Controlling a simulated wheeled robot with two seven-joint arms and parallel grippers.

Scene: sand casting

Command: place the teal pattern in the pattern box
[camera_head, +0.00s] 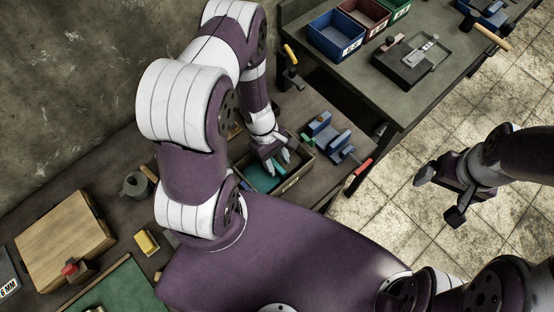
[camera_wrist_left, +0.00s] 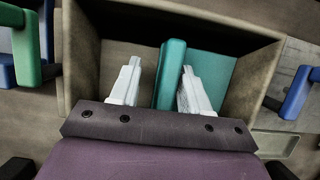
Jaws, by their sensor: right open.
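The teal pattern (camera_head: 262,178) lies inside the wooden pattern box (camera_head: 296,180) on the bench. In the left wrist view, the pattern's flat plate (camera_wrist_left: 216,72) lies at the right of the box (camera_wrist_left: 84,50), with a raised teal bar (camera_wrist_left: 171,72) along its left side. My left gripper (camera_head: 277,163) reaches down into the box, open. In the left wrist view its fingers (camera_wrist_left: 158,88) stand either side of the bar, with a clear gap to the left finger; the right finger is close to the bar, contact unclear. My right gripper (camera_head: 440,195) is open and empty over the floor.
Blue clamp-like pieces (camera_head: 327,138) stand right of the box. A yellow block (camera_head: 146,242), a grey can (camera_head: 136,185) and a wooden board (camera_head: 65,240) lie left of my arm.

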